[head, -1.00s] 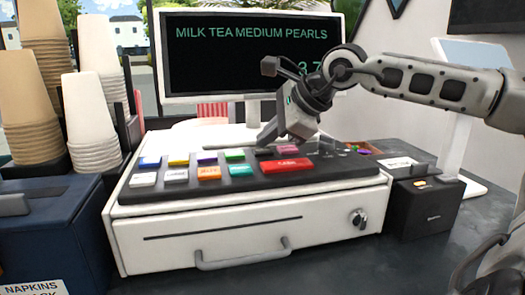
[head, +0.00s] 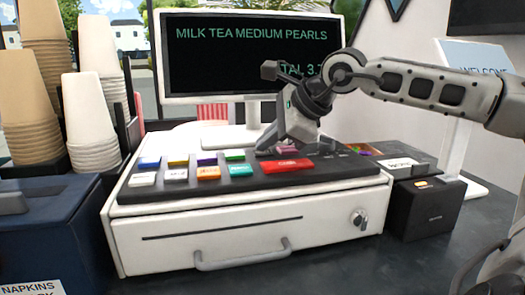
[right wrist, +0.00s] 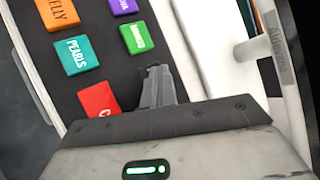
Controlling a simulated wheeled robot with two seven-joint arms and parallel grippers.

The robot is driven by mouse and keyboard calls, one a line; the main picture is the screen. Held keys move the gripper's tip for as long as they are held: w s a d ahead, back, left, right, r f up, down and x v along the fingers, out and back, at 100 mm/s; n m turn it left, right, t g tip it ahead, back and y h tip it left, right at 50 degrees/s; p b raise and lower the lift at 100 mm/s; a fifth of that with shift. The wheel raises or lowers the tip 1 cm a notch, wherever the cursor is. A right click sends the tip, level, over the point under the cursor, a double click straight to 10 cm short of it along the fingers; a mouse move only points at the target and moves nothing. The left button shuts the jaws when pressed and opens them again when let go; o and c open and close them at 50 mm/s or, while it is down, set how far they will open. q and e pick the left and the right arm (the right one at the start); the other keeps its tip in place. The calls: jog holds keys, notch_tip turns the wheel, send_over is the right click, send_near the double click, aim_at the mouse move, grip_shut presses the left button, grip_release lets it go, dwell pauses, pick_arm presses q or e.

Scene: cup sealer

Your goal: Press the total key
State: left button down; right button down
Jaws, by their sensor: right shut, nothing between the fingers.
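The dark keypad (head: 330,172) sits on the white cash drawer and carries coloured keys. My right gripper (head: 266,151) is shut and empty, pointing down at the back row, just right of the green key (head: 235,155) and behind the red key (head: 288,165). In the right wrist view its fingertips (right wrist: 155,72) are close together beside the green key (right wrist: 136,38). I cannot read any key as total; the fingers hide the spot beneath them, and I cannot tell if they touch a key. The screen (head: 240,50) reads "MILK TEA MEDIUM PEARLS", with "TAL 3.7" partly covered. My left gripper is not in view.
The white cash drawer (head: 235,235) has a handle and a lock. Cup stacks (head: 90,120) and a blue napkin box (head: 50,235) stand at the left. A black printer (head: 425,208) stands close at the right. White, orange and teal keys line the keypad's front row.

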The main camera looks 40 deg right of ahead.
aim_at(268, 153)
jog(key=shift+r+p, duration=0.6)
jog(key=shift+r, duration=0.2)
notch_tip(268, 153, up, 5)
jog(key=p, duration=0.4)
jog(key=shift+r, duration=0.1)
dwell(0.6)
